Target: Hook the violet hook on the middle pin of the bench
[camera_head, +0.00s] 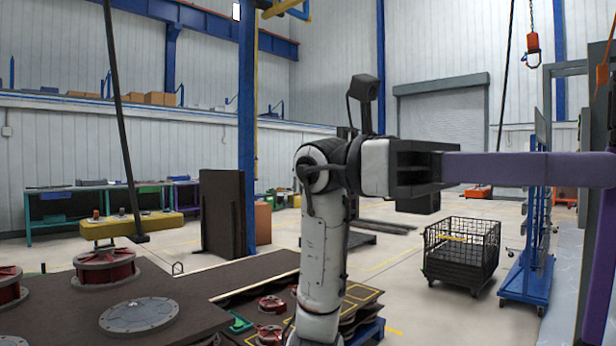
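A thick violet hook (530,168) fills the right side, close to the camera. Its straight bar runs level to the right, and a violet part (600,265) slants down at the right edge. My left gripper (432,168) is at the bar's left end, with its dark fingers closed on it; the hook is held in the air. My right gripper is out of view.
A dark table (185,290) with red round parts (104,267) and a grey disc (139,315) is at lower left. A dark panel (223,213) and blue post (247,120) stand behind. A wire cart (462,252) and blue rack (527,270) stand at right.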

